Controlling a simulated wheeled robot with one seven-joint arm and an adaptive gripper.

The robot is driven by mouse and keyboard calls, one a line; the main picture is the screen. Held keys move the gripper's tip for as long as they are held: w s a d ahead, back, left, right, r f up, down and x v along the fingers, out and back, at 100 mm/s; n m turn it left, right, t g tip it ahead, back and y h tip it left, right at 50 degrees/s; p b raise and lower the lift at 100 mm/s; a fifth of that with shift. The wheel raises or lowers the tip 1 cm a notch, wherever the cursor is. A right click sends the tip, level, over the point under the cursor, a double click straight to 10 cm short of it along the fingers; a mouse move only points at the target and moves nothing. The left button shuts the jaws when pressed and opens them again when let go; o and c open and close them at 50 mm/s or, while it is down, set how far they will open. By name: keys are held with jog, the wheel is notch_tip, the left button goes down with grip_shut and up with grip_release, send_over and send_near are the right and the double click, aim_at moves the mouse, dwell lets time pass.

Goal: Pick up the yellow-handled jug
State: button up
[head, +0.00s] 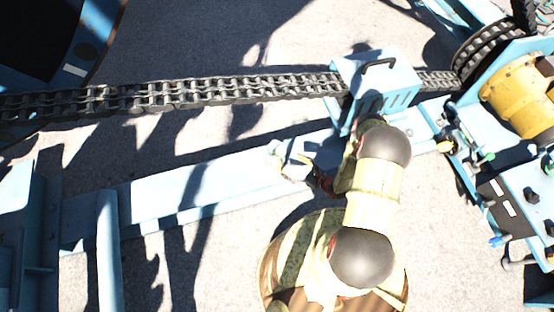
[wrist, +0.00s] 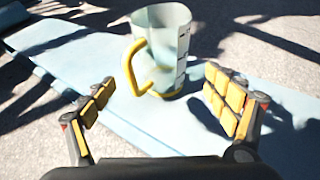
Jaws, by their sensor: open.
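The jug (wrist: 172,45) is pale blue-white with a yellow handle (wrist: 131,68) on its left side in the wrist view. It stands upright on a light-blue beam (wrist: 105,115). In the head view the jug (head: 291,165) is small and pale, near the middle of the beam. My gripper (wrist: 160,80) is open and empty, with yellow-padded fingers spread left and right. The jug is just ahead of the fingertips, between their lines, and appears clear of both. In the head view my gripper (head: 319,178) is right beside the jug, partly hidden by my arm.
A heavy chain (head: 200,95) runs behind the beam to a light-blue box with a black handle (head: 380,75). Blue machinery with a yellow motor (head: 522,95) stands at the right. A blue post (head: 110,245) stands at the left. Bare grey ground (head: 225,255) lies in front of the beam.

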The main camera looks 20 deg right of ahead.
aim_at(282, 161)
jog(key=b+x, duration=0.1)
jog(key=x, duration=0.4)
jog(key=shift+a+f+b, duration=0.1)
jog(key=shift+f+b, duration=0.05)
jog(key=shift+b, duration=0.2)
jog(key=b+x, duration=0.2)
jog(key=x, duration=0.2)
jog(key=shift+w+f, duration=0.15)
jog(key=shift+w, duration=0.15)
jog(key=shift+w+a+f+b, duration=0.1)
jog(key=shift+w+a+b, duration=0.05)
jog(key=shift+w+b, duration=0.3)
jog(key=shift+c, duration=0.2)
jog(key=c, duration=1.1)
jog(key=shift+c, duration=0.3)
